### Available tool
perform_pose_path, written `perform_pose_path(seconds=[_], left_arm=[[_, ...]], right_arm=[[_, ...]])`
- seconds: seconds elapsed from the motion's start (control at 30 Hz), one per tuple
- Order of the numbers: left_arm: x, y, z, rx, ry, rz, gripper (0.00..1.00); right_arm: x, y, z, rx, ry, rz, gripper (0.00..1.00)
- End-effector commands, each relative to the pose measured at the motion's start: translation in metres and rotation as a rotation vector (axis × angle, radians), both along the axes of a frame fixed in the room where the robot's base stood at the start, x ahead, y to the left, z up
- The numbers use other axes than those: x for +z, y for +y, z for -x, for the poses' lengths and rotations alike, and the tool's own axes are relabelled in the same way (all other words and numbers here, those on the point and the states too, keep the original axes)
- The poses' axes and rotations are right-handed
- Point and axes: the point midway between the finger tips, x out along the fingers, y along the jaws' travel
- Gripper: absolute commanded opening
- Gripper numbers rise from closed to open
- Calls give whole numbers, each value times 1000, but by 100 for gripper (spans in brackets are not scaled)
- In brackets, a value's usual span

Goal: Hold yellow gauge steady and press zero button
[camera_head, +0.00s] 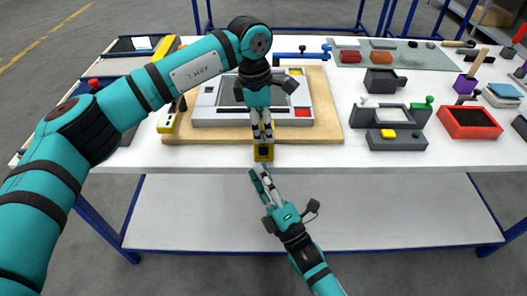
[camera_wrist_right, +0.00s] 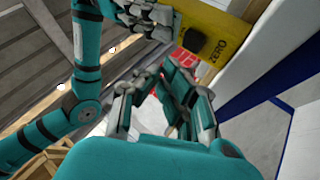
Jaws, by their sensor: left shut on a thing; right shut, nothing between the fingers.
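The yellow gauge (camera_head: 264,153) is at the front edge of the white table in the head view, in front of the wooden board. My left gripper (camera_head: 263,138) is shut on it from above. In the right wrist view the yellow gauge (camera_wrist_right: 228,30) shows a black button (camera_wrist_right: 194,40) beside the word ZERO, with my left gripper's fingers (camera_wrist_right: 150,20) at its side. My right gripper (camera_head: 257,172) is shut and empty, just below and in front of the gauge. In the right wrist view its fingertips (camera_wrist_right: 155,80) appear apart from the button.
A grey framed device (camera_head: 215,110) sits on the wooden board (camera_head: 330,118) behind the gauge. Another yellow block (camera_head: 169,118) stands at the board's left. A grey fixture (camera_head: 395,143) and a red tray (camera_head: 450,125) are to the right. The lower shelf (camera_head: 380,215) is clear.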

Motion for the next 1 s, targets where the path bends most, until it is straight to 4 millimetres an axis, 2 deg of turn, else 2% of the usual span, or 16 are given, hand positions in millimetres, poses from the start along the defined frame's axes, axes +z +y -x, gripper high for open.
perform_pose_path(seconds=[0.1,0.3,1.0], left_arm=[[0,0,0,0,-1,1,0],[0,0,0,0,0,0,0],[0,0,0,0,0,1,0]], right_arm=[[0,0,-11,0,0,0,0],[0,0,-18,1,0,-1,0],[0,0,-18,1,0,-1,0]])
